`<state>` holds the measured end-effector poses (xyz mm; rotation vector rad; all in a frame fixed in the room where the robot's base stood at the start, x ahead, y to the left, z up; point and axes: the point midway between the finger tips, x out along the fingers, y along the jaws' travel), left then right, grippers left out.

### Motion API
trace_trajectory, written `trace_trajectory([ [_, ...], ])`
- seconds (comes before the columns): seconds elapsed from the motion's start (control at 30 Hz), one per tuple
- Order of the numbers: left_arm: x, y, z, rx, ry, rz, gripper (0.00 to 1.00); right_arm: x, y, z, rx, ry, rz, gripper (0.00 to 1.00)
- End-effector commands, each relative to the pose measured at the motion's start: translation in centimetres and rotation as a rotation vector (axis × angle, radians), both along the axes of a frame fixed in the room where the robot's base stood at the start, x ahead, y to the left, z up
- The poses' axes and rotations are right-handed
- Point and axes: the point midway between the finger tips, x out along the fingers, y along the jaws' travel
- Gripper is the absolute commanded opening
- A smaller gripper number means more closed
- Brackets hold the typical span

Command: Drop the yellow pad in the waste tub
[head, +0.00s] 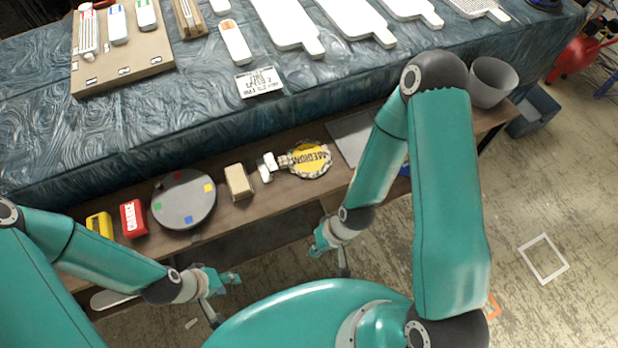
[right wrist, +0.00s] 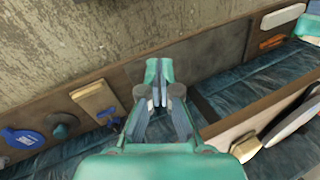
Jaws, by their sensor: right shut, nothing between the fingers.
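A yellow round piece marked MEDIUM (head: 310,160) with a pale ragged rim lies on the brown lower shelf. A yellow box-like piece (head: 99,225) with a dark patch lies at the shelf's left end. I cannot tell for sure which is the pad. A grey tub (head: 492,82), open at the top, stands at the shelf's right end. My right gripper (head: 321,243) is shut and empty, in front of the shelf and below the MEDIUM piece; it also shows in the right wrist view (right wrist: 159,97). My left gripper (head: 230,280) is low at the left, its fingers too small to read.
The shelf (head: 265,208) also holds a red block (head: 133,218), a grey disc with coloured squares (head: 184,205), a tan block (head: 238,181) and a grey plate (head: 352,138). The blue-draped table (head: 160,125) rises behind it.

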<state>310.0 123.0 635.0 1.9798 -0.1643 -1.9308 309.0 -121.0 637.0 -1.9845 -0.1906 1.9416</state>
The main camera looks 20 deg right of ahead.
Motion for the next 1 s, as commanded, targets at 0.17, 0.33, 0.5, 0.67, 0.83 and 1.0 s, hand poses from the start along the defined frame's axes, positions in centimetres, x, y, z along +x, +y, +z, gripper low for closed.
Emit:
trace_trajectory([
  [0.17,0.0,0.0,-2.5,0.0,0.0,0.0,0.4,0.0,3.0,-0.4,0.027,-0.033,0.301,0.0],
  [0.33,0.0,0.0,-6.9,0.0,0.0,0.0,0.4,-1.1,5.4,-0.5,-0.017,-0.079,0.98,0.0],
  [0.5,0.0,0.0,-11.4,0.0,0.0,0.0,0.4,0.8,4.0,0.9,-0.29,-0.084,1.752,0.0],
  [0.67,0.0,0.0,-14.6,0.0,0.0,0.0,0.4,5.5,3.1,5.4,-0.698,-0.022,2.229,0.0],
  [0.83,0.0,0.0,-16.0,0.0,-0.001,0.0,0.4,8.6,3.6,10.4,-1.03,0.053,2.414,0.0],
  [1.0,0.0,0.0,-16.4,0.0,-0.001,0.0,0.4,9.7,3.3,11.7,-1.125,0.086,2.445,0.0],
])
